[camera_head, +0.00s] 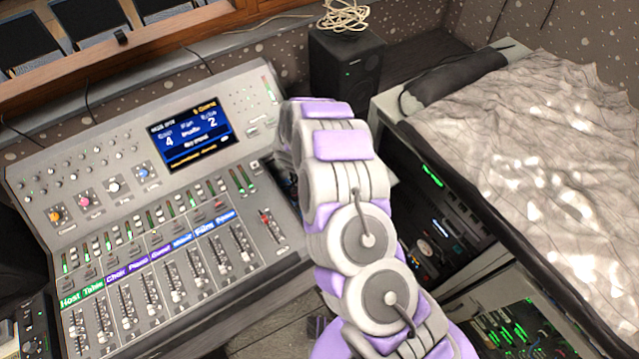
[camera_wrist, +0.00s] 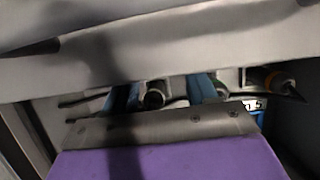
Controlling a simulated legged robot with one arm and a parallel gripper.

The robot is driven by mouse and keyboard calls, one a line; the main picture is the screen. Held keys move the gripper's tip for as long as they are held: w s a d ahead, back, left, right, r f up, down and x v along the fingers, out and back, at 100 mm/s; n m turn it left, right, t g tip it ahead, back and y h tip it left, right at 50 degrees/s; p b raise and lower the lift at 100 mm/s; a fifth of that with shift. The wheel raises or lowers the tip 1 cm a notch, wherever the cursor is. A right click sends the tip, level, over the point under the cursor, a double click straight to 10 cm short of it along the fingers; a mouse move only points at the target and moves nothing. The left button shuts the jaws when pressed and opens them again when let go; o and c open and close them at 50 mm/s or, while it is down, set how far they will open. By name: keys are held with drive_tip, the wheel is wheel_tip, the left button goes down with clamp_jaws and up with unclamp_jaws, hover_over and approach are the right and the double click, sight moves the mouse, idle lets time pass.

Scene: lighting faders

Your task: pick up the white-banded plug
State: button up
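My gripper shows in the wrist view as a purple body with a grey plate (camera_wrist: 160,124) across the lower half. Beyond the plate are two blue parts, left and right of a dark round end with a paler rim (camera_wrist: 153,96); I cannot tell whether the blue parts are my fingers. At the right is a plug-like piece with an orange-yellow band and dark tip (camera_wrist: 282,82). I cannot make out a white band on anything. In the head view my white and purple arm reaches behind the mixing desk's right side, and its end is hidden.
The mixing desk (camera_head: 258,284) with faders and a screen fills the left. A black speaker (camera_head: 345,72) with a coiled cable stands behind. A rack (camera_head: 437,200) and a cloth-covered surface (camera_head: 540,130) are at right. A pale bar (camera_wrist: 200,45) crosses close above in the wrist view.

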drive_tip(key=shift+a+f, duration=0.1)
drive_tip(key=shift+c, duration=0.8)
drive_tip(key=a, duration=0.3)
drive_tip(key=shift+s+a+f, duration=0.1)
drive_tip(key=c, duration=0.4)
drive_tip(key=shift+a, duration=0.15)
drive_tip(key=shift+c, duration=0.9)
drive_tip(key=shift+d, duration=0.25)
drive_tip(key=shift+c, duration=0.8)
drive_tip(key=shift+d, duration=0.7)
clamp_jaws()
drive_tip(key=shift+a, duration=0.15)
